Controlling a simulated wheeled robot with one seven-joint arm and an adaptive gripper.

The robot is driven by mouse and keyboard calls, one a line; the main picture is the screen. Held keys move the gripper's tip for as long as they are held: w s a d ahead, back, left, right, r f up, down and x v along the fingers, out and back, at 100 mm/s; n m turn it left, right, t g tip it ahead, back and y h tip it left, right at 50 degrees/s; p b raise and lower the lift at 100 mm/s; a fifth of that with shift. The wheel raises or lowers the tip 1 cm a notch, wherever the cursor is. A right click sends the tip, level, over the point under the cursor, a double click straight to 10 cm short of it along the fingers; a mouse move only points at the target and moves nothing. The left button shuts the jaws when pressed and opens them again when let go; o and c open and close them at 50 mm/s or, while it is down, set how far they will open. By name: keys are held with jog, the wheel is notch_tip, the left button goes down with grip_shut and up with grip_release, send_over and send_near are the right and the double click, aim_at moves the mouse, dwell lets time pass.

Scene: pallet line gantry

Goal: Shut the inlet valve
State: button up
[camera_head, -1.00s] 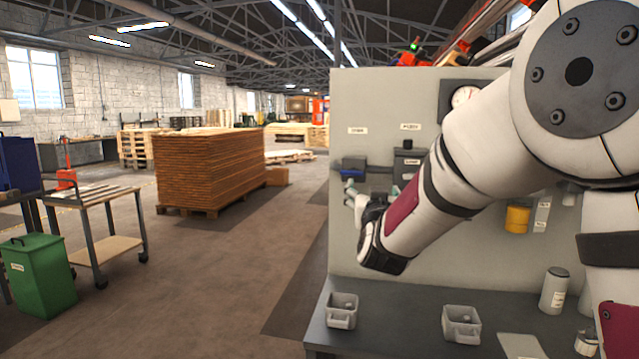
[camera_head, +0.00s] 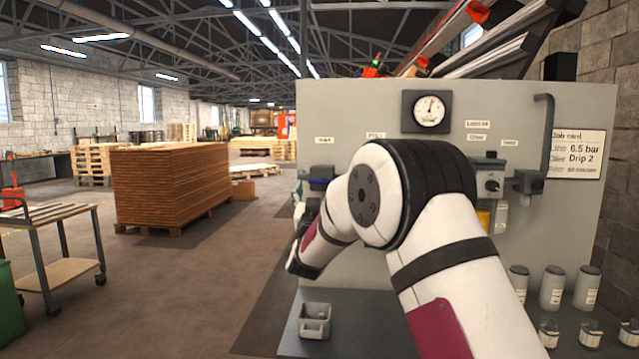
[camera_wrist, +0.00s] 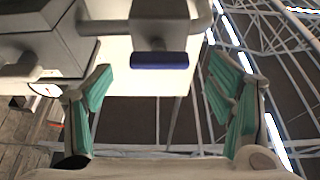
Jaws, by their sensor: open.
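A valve with a blue lever handle (camera_head: 320,184) sits at the left edge of the grey panel (camera_head: 340,100), under a small white label too small to read surely. In the wrist view its dark blue handle (camera_wrist: 160,60) lies crosswise on a grey body, past and between my fingertips, apart from both. My gripper (camera_wrist: 160,88) is open and empty, with green-padded fingers on both sides. In the head view my gripper (camera_head: 299,208) is close to the valve, partly hidden by my arm. The middle of the panel is hidden too.
A gauge (camera_head: 430,112), a filter-like unit (camera_head: 487,182) and a second grey pipe valve (camera_head: 530,182) are on the panel. The bench below holds a grey bin (camera_head: 315,320) and several canisters (camera_head: 552,287). A job card (camera_head: 574,154) hangs right. The floor left is clear up to a trolley (camera_head: 65,268).

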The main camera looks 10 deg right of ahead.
aim_at(320, 182)
jog(key=shift+x, duration=2.35)
jog(key=c, duration=1.2)
